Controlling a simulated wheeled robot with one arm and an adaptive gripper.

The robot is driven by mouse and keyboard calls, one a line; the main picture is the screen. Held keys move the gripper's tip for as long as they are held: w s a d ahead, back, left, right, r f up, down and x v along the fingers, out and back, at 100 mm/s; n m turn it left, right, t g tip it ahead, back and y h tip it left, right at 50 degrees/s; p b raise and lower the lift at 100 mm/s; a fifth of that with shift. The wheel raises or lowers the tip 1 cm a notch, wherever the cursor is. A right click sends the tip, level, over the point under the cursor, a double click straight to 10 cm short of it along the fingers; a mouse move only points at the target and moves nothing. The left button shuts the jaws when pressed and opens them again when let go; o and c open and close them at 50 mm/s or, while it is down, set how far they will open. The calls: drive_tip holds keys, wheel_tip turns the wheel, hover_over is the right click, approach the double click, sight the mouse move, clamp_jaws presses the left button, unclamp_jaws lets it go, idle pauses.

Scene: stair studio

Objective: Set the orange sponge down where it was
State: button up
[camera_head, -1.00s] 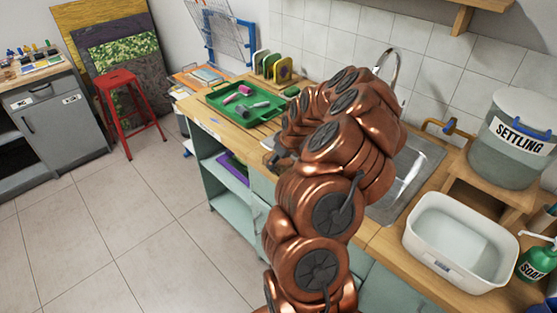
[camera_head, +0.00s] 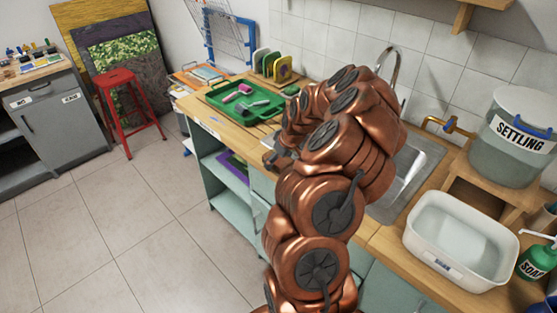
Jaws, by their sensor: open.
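I see no orange sponge in this view; my arm covers part of the counter and sink. My gripper (camera_head: 271,156) shows only in small part, dark, at the front edge of the wooden counter (camera_head: 225,127), left of my arm. It is open, and nothing shows between its fingers. The sink (camera_head: 413,165) is partly hidden behind my arm.
A green tray (camera_head: 216,104) with rollers lies on the counter's left part, before a rack of coloured discs (camera_head: 283,68). A small green item (camera_head: 291,90) lies near the rack. A white tub (camera_head: 462,240), soap bottle (camera_head: 535,258) and settling bucket (camera_head: 518,135) stand right.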

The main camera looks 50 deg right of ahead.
drive_tip(key=b+v, duration=0.5)
drive_tip(key=v, duration=0.7)
drive_tip(key=s+a+r+n+g+y, duration=0.1)
drive_tip(key=s+a+r, duration=0.15)
drive_tip(key=a, duration=1.05)
drive_tip(key=s+a+r+n+g, duration=0.1)
drive_tip(key=a+r+g, duration=0.15)
drive_tip(key=a, duration=1.15)
drive_tip(key=s+a+f+g, duration=0.1)
drive_tip(key=s+a, duration=0.2)
drive_tip(key=s, duration=0.4)
drive_tip(key=s+a+f+m+g, duration=0.1)
drive_tip(key=s+a, duration=0.3)
drive_tip(key=s, duration=0.3)
drive_tip(key=s+a+f+g+h, duration=0.1)
drive_tip(key=s+a, duration=0.2)
drive_tip(key=s, duration=0.4)
drive_tip(key=shift+s+a+m, duration=0.25)
drive_tip(key=shift+s+m, duration=0.15)
